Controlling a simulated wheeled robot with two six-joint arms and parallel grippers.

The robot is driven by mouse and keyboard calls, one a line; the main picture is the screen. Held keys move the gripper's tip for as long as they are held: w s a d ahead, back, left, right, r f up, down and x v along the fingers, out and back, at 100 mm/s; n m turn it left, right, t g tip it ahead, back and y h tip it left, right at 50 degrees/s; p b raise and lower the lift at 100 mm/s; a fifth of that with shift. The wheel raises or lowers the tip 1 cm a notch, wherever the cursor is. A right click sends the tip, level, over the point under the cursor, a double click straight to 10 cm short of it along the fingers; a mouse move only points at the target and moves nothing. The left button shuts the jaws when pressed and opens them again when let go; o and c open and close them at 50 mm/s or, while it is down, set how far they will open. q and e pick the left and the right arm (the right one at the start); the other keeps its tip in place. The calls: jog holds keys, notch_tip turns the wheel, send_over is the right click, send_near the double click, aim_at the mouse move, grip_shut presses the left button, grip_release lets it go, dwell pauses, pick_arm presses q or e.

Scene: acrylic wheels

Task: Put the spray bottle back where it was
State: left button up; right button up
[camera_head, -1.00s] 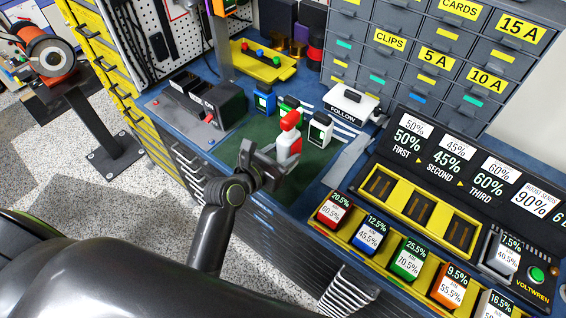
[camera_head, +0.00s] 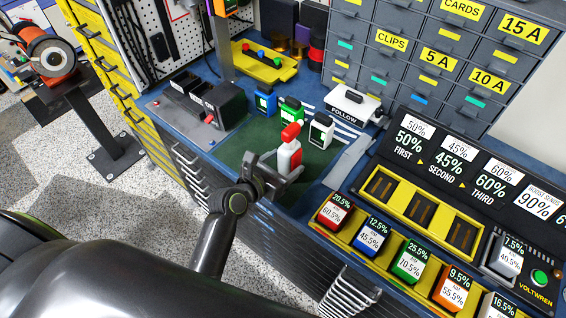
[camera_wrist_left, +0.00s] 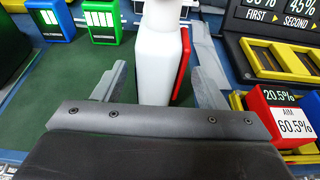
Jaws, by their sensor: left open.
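The spray bottle (camera_head: 289,156), white with a red trigger head and a red panel, is upright at the front part of the green mat (camera_head: 232,152). My left gripper (camera_head: 283,176) is open, with its fingers low on either side of the bottle. In the left wrist view the white bottle body (camera_wrist_left: 160,65) stands between the two spread fingers (camera_wrist_left: 160,88), with gaps on both sides. Its head is cut off at the top of that view, and its base is hidden behind the gripper. My right gripper is not in view.
Blue (camera_head: 265,101), green (camera_head: 291,109) and white-faced (camera_head: 321,130) blocks stand behind the bottle. A yellow rack (camera_head: 420,207) and a row of coloured percentage blocks (camera_head: 409,261) lie to the right. A black device (camera_head: 222,103) is at the left. The mat left of the bottle is clear.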

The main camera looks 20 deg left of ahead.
pick_arm(q)
jog(key=shift+r, duration=0.15)
jog(key=v, duration=1.2)
jog(key=shift+b, duration=0.4)
